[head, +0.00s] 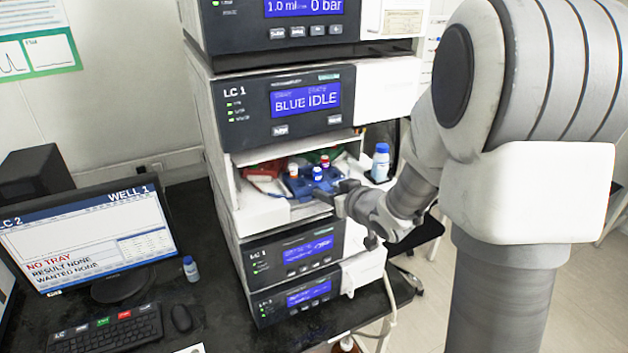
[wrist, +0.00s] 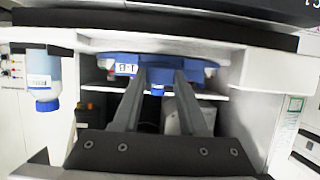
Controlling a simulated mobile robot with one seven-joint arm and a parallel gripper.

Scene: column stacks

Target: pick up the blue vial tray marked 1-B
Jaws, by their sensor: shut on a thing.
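The blue vial tray (head: 298,189) sits in the open bay of the LC 1 stack and holds vials with white, blue and red caps. In the wrist view, which looks upside down, the tray (wrist: 195,66) bears a small white label reading like 1-B. My gripper (head: 336,193) reaches into the bay from the right. In the wrist view its two fingers (wrist: 160,72) meet the tray's near edge and are shut on it. The exact grip point is partly hidden by the fingers. I cannot tell whether the tray is clear of the bay floor.
A red tray (head: 265,171) stands behind on the left in the bay, with something green further back. A white bottle with a blue cap (head: 381,162) stands to the right of the bay. The LC 1 display panel (head: 305,98) overhangs the opening. A monitor (head: 90,235) stands at left.

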